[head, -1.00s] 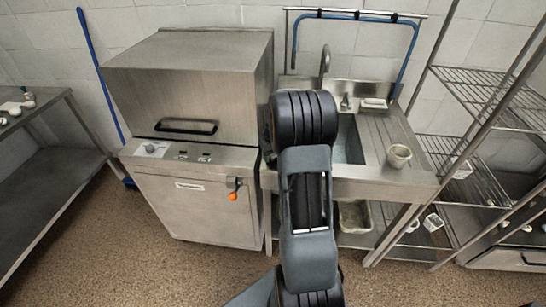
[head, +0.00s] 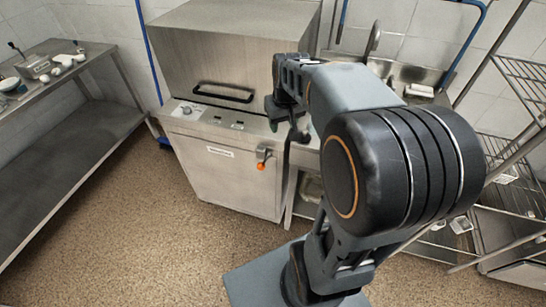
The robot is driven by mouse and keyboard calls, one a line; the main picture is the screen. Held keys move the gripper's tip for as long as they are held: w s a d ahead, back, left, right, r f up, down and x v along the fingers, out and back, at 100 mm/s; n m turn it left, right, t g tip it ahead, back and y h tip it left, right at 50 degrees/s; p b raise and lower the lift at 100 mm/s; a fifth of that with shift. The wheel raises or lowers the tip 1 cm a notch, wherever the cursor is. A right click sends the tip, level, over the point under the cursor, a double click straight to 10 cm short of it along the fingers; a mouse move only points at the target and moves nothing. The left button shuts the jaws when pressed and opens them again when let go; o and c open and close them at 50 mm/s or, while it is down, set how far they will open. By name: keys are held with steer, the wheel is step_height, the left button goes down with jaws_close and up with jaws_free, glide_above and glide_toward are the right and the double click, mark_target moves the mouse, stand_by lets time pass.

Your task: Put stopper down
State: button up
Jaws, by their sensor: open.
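My gripper (head: 287,125) is open in the head view, in front of the right front edge of the steel dishwasher (head: 228,172) and left of the sink (head: 402,72). Its dark fingers point down and stand apart. I cannot make out a stopper in this view. Whether anything small lies under or behind the fingers I cannot tell.
A steel table (head: 62,84) on the left carries a few small white items and a bowl. Wire shelves (head: 515,82) stand on the right. An orange-tipped handle (head: 261,165) sticks out from the dishwasher front. The brown floor at lower left is clear.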

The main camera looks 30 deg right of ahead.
steer(key=s+a+f+n+t, duration=0.1)
steer(key=s+a+f, duration=0.1)
steer(key=s+a, duration=0.8)
steer(key=shift+s, duration=0.5)
steer(key=shift+c, duration=0.5)
steer(key=shift+d, duration=0.15)
